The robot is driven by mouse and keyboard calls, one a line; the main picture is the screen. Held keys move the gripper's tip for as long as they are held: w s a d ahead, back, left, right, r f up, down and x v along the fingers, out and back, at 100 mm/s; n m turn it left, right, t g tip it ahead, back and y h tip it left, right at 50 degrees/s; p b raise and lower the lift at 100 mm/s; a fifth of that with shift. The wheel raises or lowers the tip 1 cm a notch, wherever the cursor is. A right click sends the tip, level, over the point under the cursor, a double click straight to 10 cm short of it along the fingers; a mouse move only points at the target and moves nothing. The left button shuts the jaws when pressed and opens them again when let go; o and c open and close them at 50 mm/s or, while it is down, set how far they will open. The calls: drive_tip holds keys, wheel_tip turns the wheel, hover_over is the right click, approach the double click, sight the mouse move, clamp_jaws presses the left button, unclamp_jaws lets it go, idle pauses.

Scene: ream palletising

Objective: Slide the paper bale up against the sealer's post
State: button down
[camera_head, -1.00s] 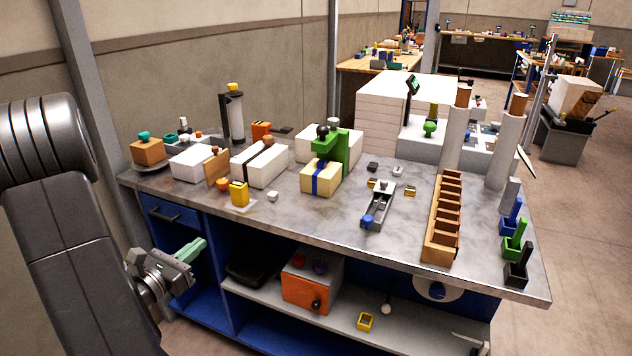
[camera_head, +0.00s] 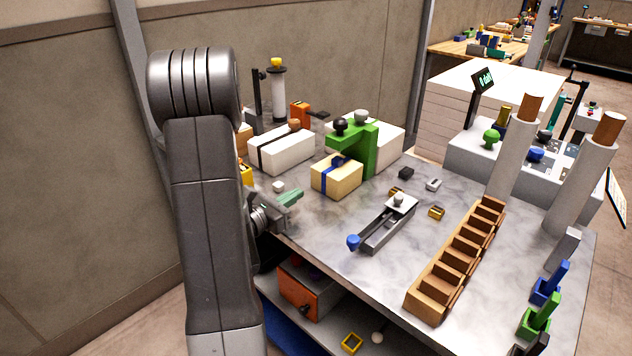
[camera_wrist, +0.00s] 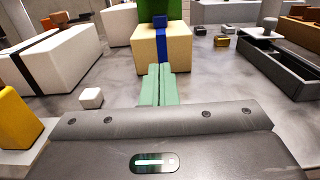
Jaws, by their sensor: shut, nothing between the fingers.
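The paper bale, a cream block with a blue strap (camera_head: 330,180), sits on the grey marbled table. It also shows straight ahead in the wrist view (camera_wrist: 178,52). The green sealer (camera_head: 369,150) stands just behind it, its arm reaching over the bale's top. Any gap between bale and post is hidden by the bale. My gripper (camera_head: 297,196) is low over the table's front edge, on the near side of the bale. Its pale green fingers (camera_wrist: 160,72) are shut together, empty, and point at the bale. They look slightly short of it; contact cannot be told.
A white block with a dark strap (camera_head: 282,150) lies left of the bale. A small white cube (camera_head: 278,187) and a yellow object (camera_head: 246,174) lie near my gripper. A grey slide fixture with a blue knob (camera_head: 388,228) and a wooden compartment rack (camera_head: 455,265) stand right.

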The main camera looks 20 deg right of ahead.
sight(323, 177)
drive_tip(key=p+x, duration=0.1)
drive_tip(key=x, duration=0.7)
drive_tip(key=shift+b+x, duration=0.85)
drive_tip(key=shift+x, duration=0.35)
drive_tip(key=shift+r, duration=0.1)
